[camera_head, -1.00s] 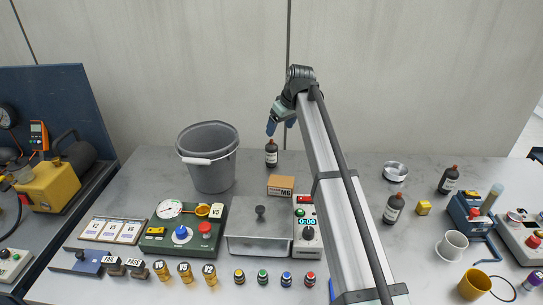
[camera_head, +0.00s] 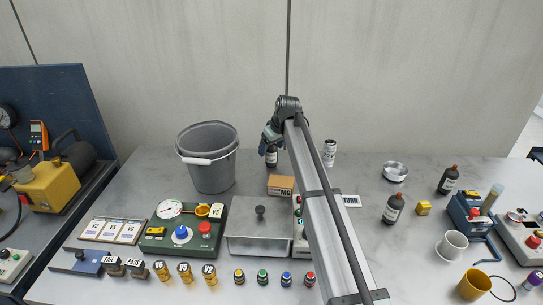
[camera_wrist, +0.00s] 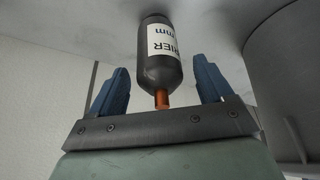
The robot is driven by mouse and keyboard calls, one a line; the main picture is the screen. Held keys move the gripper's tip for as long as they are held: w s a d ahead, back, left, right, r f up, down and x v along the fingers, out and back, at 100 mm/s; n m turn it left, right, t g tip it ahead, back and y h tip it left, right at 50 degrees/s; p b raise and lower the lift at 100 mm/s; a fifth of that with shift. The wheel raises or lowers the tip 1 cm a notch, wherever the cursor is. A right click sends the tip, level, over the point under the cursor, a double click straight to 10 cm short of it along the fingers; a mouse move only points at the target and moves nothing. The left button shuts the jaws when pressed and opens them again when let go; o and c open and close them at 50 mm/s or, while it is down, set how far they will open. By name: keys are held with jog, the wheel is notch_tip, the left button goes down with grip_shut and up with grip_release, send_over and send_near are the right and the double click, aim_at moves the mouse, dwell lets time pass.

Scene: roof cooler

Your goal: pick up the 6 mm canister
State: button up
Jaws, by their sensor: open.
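A dark canister (camera_head: 271,161) with a white label and copper-coloured neck stands on the table right of the bucket. My gripper (camera_head: 269,146) is just above it and hides its top in the head view. In the wrist view the canister (camera_wrist: 160,68) lies between the two blue fingers of my open gripper (camera_wrist: 159,85), its copper neck towards the palm, with gaps on both sides. Its label shows "RIER" and "mm"; the number is hidden. Two similar dark canisters stand at the right, one nearer (camera_head: 394,210) and one farther (camera_head: 448,181); their labels are too small to read.
The grey bucket (camera_head: 213,176) stands close on the left. A small M6 carton (camera_head: 281,184) and a lidded metal box (camera_head: 259,238) are in front. A silver can (camera_head: 329,153) stands behind my arm on the right. The wall is close behind.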

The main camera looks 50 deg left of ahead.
jog(key=shift+a+f, duration=0.1)
jog(key=shift+f, duration=0.15)
jog(key=c, duration=1.3)
